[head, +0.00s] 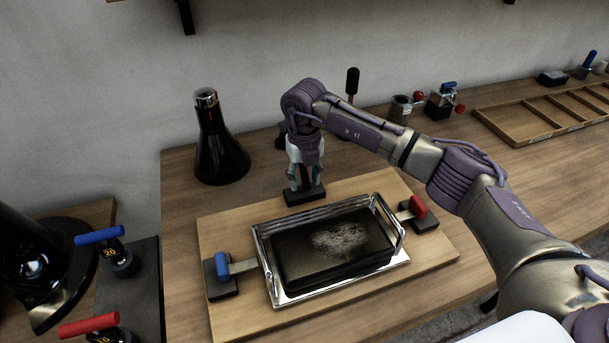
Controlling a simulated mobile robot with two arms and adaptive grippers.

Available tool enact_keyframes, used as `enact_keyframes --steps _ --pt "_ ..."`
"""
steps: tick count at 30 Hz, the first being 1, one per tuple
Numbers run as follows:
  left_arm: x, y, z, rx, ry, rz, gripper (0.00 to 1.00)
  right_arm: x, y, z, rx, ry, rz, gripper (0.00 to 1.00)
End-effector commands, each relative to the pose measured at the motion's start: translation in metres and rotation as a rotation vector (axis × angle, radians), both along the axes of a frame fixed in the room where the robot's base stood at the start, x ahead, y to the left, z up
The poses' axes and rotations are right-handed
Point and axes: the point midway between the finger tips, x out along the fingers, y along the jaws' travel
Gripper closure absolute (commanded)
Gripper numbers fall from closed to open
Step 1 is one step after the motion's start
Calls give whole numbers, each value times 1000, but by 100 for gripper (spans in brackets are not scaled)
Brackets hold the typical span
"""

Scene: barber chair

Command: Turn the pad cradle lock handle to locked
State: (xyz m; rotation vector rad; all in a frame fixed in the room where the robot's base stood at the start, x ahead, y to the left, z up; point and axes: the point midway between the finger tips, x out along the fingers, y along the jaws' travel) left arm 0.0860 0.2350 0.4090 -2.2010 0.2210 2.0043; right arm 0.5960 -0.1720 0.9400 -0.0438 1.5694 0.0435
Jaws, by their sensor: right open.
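The pad cradle (266,278) is a shiny metal frame with side handles, on a light wooden board (235,318). It holds a dark rectangular pad (300,274) with a pale worn patch. A blue-gripped lever (222,267) sits on a black block at the cradle's left. A red-gripped lever (418,206) sits on a black block at its right. My right gripper (304,186) points down behind the cradle, open, just above a small black block (305,197). The fingers hide whatever stands on that block; I cannot tell whether they touch it. My left gripper is out of view.
A black flask (219,145) with a chrome cap stands behind left. Blue (99,235) and red (88,324) levers are at the lower left. Small clamps (440,104) and a wooden divided tray (515,129) are at back right. My right arm crosses above the bench's right side.

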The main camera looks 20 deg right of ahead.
Motion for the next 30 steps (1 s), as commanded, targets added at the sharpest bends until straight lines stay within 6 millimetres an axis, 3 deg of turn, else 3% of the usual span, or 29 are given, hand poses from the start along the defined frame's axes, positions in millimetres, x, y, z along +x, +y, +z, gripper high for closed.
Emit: enact_keyframes --steps 8,16,22,30 --pt "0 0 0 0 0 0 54 0 0 -1 0 0 0 54" --pt "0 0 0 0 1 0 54 0 0 -1 0 1 0 99" --pt "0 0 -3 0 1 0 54 0 0 -2 0 -1 9 100" --pt "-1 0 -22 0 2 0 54 1 0 -2 0 -3 174 100"
